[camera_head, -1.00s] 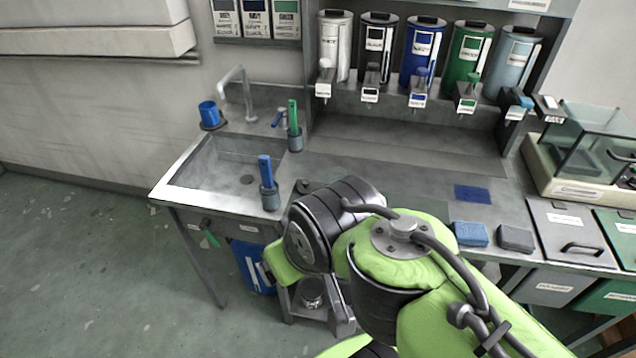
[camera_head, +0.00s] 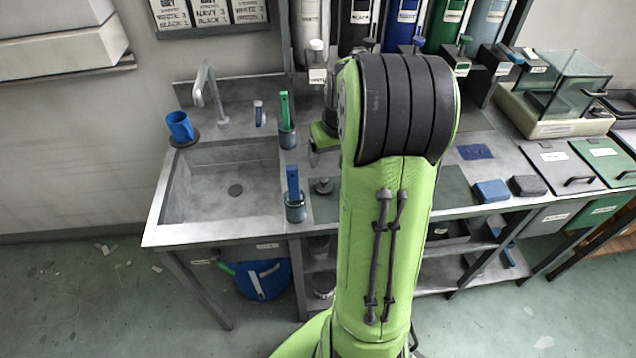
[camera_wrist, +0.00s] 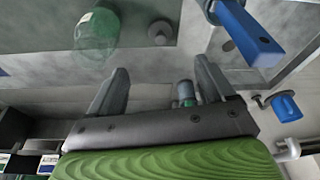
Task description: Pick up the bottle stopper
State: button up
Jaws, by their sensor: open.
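A small grey round knob-like piece, apparently the bottle stopper (camera_head: 323,186), stands on the counter just right of the blue-handled brush. It also shows in the wrist view (camera_wrist: 160,32), above and beyond the fingertips. My gripper (camera_wrist: 160,72) is open and empty, its two grey fingers apart from the stopper. In the head view, part of my gripper shows left of my arm, above the counter and behind the stopper. A clear green bottle (camera_wrist: 97,32) stands near the stopper in the wrist view; my arm seems to hide it in the head view.
The blue-handled brush (camera_head: 293,182) and green-handled brush (camera_head: 286,112) stand in holders beside the sink (camera_head: 222,165). A blue mug (camera_head: 180,127) is behind the sink. Dispensers line the back. Blue and grey sponges (camera_head: 490,191) lie to the right.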

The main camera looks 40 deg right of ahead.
aim_at(325, 181)
jog(key=b+x, duration=0.2)
jog(key=x, duration=1.2)
jog(key=shift+a+f+b, duration=0.1)
jog(key=shift+f+b, duration=0.05)
jog(key=shift+b, duration=0.15)
jog(key=shift+c, duration=0.7)
jog(key=c, duration=1)
